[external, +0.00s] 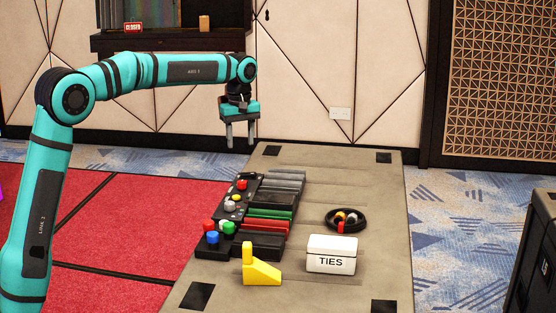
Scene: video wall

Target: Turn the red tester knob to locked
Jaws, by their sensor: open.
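A dark speckled panel (228,212) lies along the left part of the table (345,185), with small coloured knobs on it. A red knob (242,185) sits near its far end, with a yellowish one (236,197) and a grey one (230,206) nearer. Another red cap (208,225) stands at the near end beside a blue cap (212,237) and a green cap (228,228). I cannot tell from labels which red one is the tester knob, nor its setting. My gripper (241,140) is open and empty, pointing down above the table's far end, apart from the knobs.
Grey, green, red and black bars (268,225) lie right of the panel. A white TIES box (332,254), a yellow wedge-shaped piece (259,270) and a black ring-shaped dish (346,220) with small coloured items stand on the table. The table's far right is clear.

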